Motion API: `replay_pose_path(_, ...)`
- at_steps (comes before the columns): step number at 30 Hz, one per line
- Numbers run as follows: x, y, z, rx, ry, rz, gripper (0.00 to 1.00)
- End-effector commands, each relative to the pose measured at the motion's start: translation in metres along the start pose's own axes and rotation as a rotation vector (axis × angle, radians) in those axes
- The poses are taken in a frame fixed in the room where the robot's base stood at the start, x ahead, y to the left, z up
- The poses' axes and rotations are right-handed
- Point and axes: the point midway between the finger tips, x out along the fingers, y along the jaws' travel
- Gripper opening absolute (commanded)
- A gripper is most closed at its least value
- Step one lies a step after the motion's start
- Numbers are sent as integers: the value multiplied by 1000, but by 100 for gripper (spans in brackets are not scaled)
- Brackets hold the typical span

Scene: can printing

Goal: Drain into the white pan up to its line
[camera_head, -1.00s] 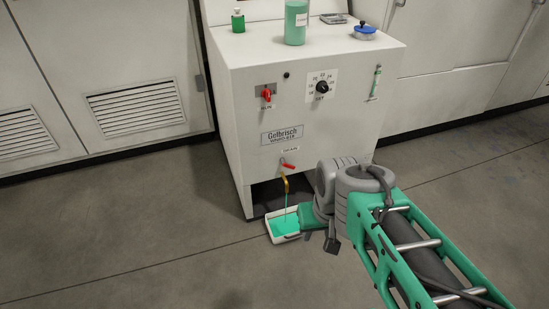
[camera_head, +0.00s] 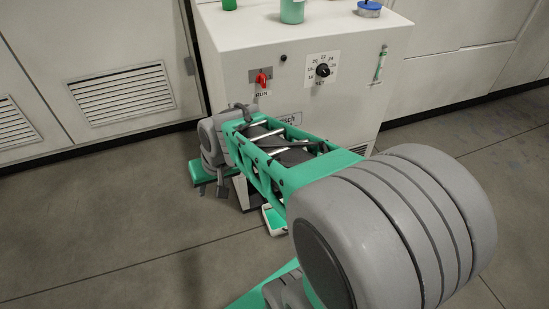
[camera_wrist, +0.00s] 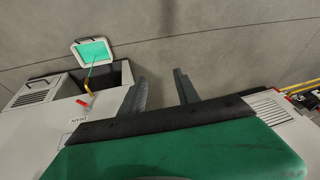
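The white pan (camera_wrist: 111,60) lies on the floor below the machine's drain and holds green liquid (camera_wrist: 92,50). In the head view the pan (camera_head: 282,229) is mostly hidden by my arm. A brass spout (camera_wrist: 89,88) points down towards the pan, and a thin green stream runs from it into the liquid. The red drain lever (camera_wrist: 84,102) sits on the machine front above the spout. I cannot make out the pan's line or the level against it. My gripper (camera_wrist: 163,88) is open and empty, to the right of the lever and spout in the wrist view.
The white machine (camera_head: 228,66) carries a red run switch (camera_head: 261,80), a black set dial (camera_head: 322,70) and bottles on top. A blue-lidded jar (camera_head: 369,9) stands at its top right. Vented cabinets (camera_head: 120,92) stand at the left. Grey floor is free in front.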

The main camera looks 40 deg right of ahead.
Motion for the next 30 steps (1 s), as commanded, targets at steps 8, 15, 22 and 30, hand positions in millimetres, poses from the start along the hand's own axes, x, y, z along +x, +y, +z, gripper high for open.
replay_pose_path(8, 190, 105, -131, 690, 296, -457, 38)
replay_pose_path(15, 276, 302, -134, 1451, 660, -953, 38)
replay_pose_path(22, 291, 408, -80, 1807, 884, -1227, 38)
replay_pose_path(30, 303, 417, -114, 1819, 895, -1244, 38)
